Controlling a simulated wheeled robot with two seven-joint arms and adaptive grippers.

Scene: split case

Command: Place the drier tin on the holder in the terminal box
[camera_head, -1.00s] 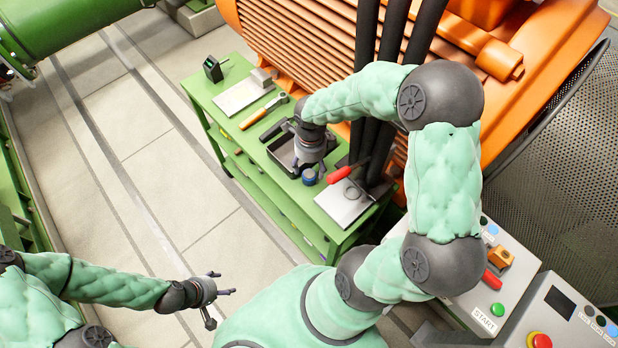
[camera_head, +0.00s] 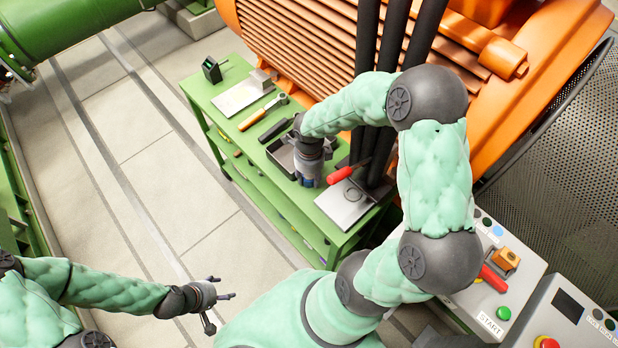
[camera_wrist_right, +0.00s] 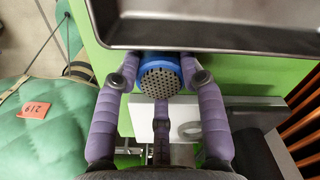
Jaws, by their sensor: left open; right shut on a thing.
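The drier tin (camera_wrist_right: 160,76) is a blue cylinder with a perforated grey end. In the right wrist view my right gripper (camera_wrist_right: 160,64) has its purple fingers closed around it. In the head view my right gripper (camera_head: 309,179) is over the green bench, beside the grey tray, and mostly hides the tin. Whether the tin still touches the bench I cannot tell. My left gripper (camera_head: 222,302) is open and empty above the floor at the lower left. I cannot make out the terminal box or its holder in these views.
The green bench (camera_head: 232,122) also carries a dark grey tray (camera_wrist_right: 215,45), a ratchet with an orange handle (camera_head: 260,113), a red-handled tool (camera_head: 341,175) and a white plate with a ring (camera_head: 342,205). Black vertical pipes and an orange ribbed machine (camera_head: 300,50) stand close behind.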

